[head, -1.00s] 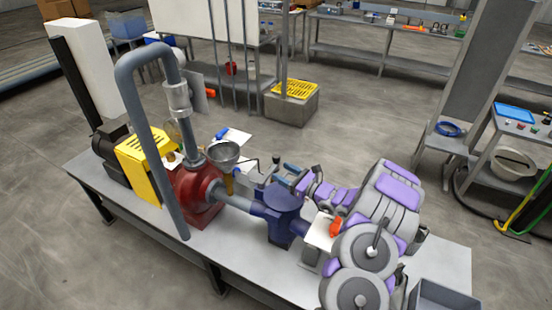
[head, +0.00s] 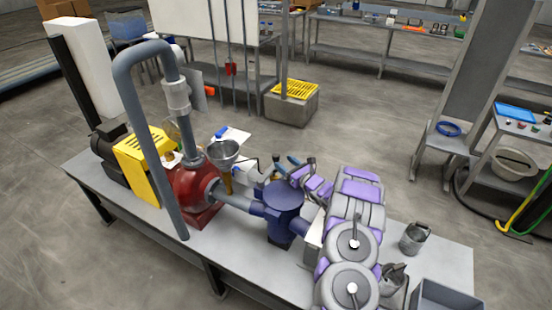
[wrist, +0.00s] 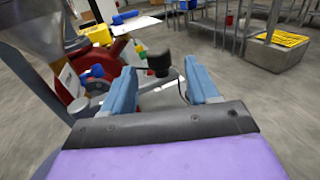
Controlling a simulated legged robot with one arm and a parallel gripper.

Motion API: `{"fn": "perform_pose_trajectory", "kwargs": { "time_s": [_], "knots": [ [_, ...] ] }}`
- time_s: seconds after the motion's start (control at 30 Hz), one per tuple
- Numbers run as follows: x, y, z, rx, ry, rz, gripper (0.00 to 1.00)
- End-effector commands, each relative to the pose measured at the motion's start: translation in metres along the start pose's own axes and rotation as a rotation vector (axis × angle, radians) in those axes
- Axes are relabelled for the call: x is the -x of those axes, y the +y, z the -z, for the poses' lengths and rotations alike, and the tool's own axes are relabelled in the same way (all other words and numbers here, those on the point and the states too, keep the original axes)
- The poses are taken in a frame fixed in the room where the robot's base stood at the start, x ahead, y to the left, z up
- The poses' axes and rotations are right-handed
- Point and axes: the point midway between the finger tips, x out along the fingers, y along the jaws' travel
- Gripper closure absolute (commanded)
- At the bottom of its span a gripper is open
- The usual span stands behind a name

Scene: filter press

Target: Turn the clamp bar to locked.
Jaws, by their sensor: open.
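My gripper (head: 287,166) is open, its two blue fingers apart, behind the dark blue lidded housing (head: 283,212) in the head view. In the wrist view my gripper (wrist: 160,78) has a black knob-like piece (wrist: 160,63) on a thin dark rod showing between and beyond the fingers. I cannot tell whether the fingers touch it. I cannot clearly make out which part is the clamp bar; my arm and the housing cover part of that area.
A red pump (head: 196,192) with a tall grey pipe (head: 141,120) and a metal funnel (head: 223,155) stand left of the housing. A yellow box (head: 143,163) is further left. A metal cup (head: 414,238) and a grey bin (head: 446,296) are at the bench's right.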

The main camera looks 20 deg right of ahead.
Motion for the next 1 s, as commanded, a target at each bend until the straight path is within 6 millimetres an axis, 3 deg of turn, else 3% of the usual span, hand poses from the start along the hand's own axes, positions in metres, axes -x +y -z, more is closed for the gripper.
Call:
{"fn": "perform_pose_trajectory", "kwargs": {
  "time_s": [0.2,0.4,0.8,1.0],
  "knots": [
    [-0.04,0.001,-0.001,0.003,-0.005,-0.003,0.41],
    [-0.057,0.001,-0.001,0.001,-0.002,-0.001,0.41],
    [-0.063,0.001,-0.002,0.0,-0.003,-0.001,0.42],
    [-0.063,0.001,-0.002,0.0,-0.003,-0.001,0.61]
  ]
}}
